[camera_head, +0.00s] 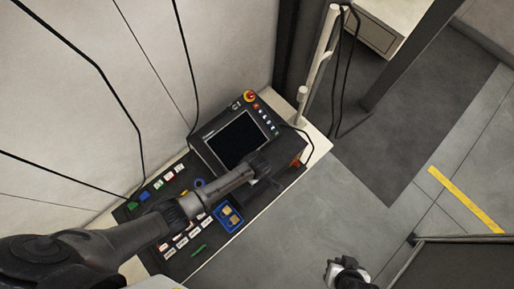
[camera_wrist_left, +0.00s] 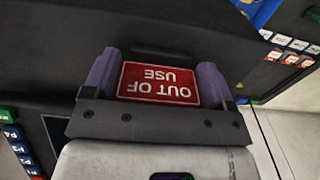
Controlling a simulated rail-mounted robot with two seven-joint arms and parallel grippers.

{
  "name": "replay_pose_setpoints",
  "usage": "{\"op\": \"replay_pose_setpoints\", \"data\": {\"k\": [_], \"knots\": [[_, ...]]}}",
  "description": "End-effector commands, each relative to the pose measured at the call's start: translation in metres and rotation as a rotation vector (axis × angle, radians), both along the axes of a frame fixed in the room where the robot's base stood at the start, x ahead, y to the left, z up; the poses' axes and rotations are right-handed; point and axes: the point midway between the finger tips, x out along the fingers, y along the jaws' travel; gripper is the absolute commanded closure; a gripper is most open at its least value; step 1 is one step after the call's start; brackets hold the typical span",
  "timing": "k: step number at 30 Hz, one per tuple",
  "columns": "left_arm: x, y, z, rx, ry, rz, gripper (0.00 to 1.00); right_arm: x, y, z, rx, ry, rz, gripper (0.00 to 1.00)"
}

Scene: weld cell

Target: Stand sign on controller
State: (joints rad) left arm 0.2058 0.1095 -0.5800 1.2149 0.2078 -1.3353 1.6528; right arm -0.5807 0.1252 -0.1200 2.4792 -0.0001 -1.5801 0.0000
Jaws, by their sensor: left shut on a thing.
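A red sign (camera_wrist_left: 160,84) reading "OUT OF USE" shows upside down in the left wrist view, between the two purple fingers of my left gripper (camera_wrist_left: 160,72), which is shut on it. In the head view my left arm crosses the bench from the lower left, and the left gripper (camera_head: 262,170) is over the lower front edge of the controller. The sign cannot be made out there. The controller (camera_head: 204,139) is a dark box with a screen and a red knob. I cannot tell whether the sign touches it. My right gripper (camera_head: 347,272) is at the bottom edge, away from the bench.
The bench (camera_head: 318,146) holds several small coloured labels, a blue tray (camera_head: 229,217) and a green item (camera_head: 198,250) near the arm. A pale post (camera_head: 318,62) with cables rises behind the controller's right side. Open floor (camera_head: 310,225) lies right of the bench.

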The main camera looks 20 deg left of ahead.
Motion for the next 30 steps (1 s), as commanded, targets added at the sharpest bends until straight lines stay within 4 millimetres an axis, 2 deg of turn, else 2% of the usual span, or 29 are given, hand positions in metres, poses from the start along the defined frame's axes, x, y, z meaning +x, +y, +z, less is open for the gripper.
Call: {"op": "replay_pose_setpoints", "data": {"k": [3,4,11,20,23,30], "knots": [[0.0,0.0,-0.004,0.0,0.001,0.001,0.45,0.0,0.001,-0.001,0.003,-0.001,-0.001,1.0],[0.0,0.0,-0.004,0.001,0.002,0.001,0.21,0.0,0.001,-0.001,0.003,-0.001,-0.002,1.0],[0.0,0.0,-0.003,0.0,0.001,0.001,0.0,0.0,0.002,0.0,0.008,-0.001,-0.006,1.0],[0.0,0.0,0.002,0.0,-0.001,-0.001,0.0,0.0,0.003,0.001,0.009,-0.001,-0.005,1.0],[0.0,0.0,0.015,-0.001,0.0,0.0,0.0,0.0,0.003,0.009,0.008,-0.001,-0.006,1.0],[0.0,-0.001,0.061,-0.002,-0.001,0.001,0.0,0.0,0.001,0.031,0.004,-0.001,-0.002,1.0]]}}
